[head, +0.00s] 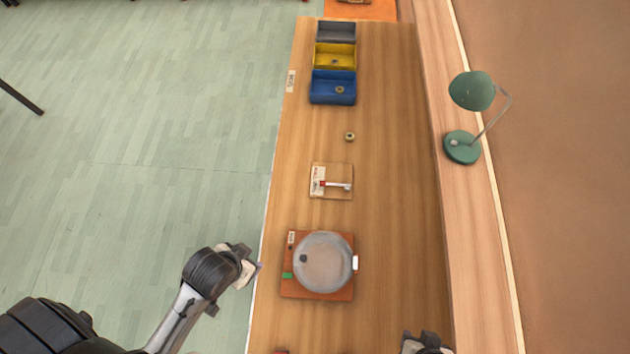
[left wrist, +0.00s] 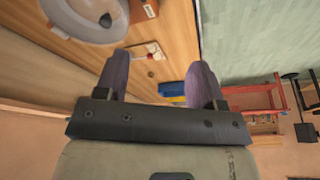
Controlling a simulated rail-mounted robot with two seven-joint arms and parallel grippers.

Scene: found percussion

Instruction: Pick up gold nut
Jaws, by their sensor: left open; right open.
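A small gold nut (head: 349,136) lies on the wooden table (head: 390,200), between the blue bin and the small wooden board. My left gripper (head: 250,272) is at the table's left edge, beside the glass lid and well short of the nut. In the left wrist view its two fingers (left wrist: 160,78) are apart with nothing between them. My right gripper (head: 426,345) shows only partly at the bottom edge of the head view, far from the nut, and holds nothing that I can see.
Grey (head: 336,31), yellow (head: 334,54) and blue (head: 333,88) bins stand in a row at the far end; the blue and yellow ones hold small rings. A small board (head: 332,193) and a round lid (head: 322,262) lie nearer. A green lamp (head: 462,147) stands right.

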